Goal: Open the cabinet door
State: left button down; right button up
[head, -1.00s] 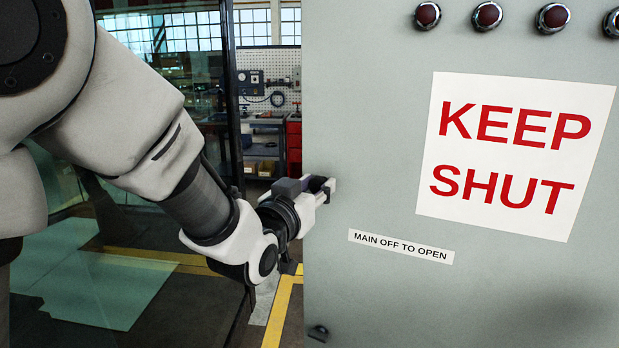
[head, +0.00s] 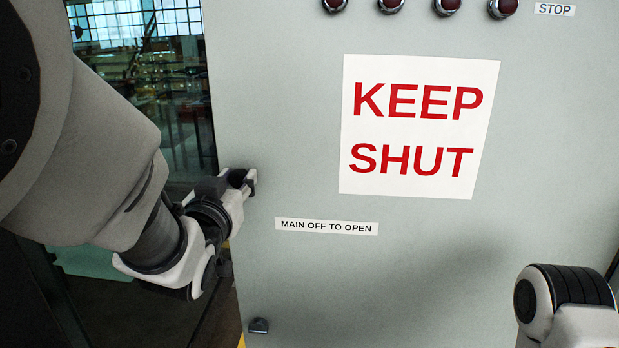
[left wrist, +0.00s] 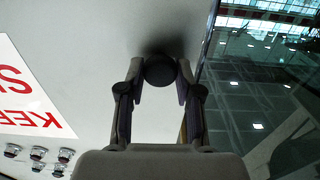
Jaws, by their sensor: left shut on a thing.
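The pale grey cabinet door (head: 300,150) fills most of the head view. It bears a white "KEEP SHUT" sign (head: 415,128) and a small "MAIN OFF TO OPEN" label (head: 326,226). My left gripper (head: 248,182) is at the door's left side, against its face. In the left wrist view, its two fingers (left wrist: 160,88) are shut on a dark round knob (left wrist: 160,70) on the door. The gripper mostly hides the knob in the head view. Part of my right arm shows at the lower right, but its gripper does not.
Red indicator lamps (head: 447,6) and a "STOP" label (head: 555,9) are along the top of the door. A small dark fitting (head: 259,326) is low on its left side. Dark glass panels (left wrist: 262,90) are beside the door's edge.

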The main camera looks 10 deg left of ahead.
pick_arm(q)
jog(key=shift+r, duration=0.15)
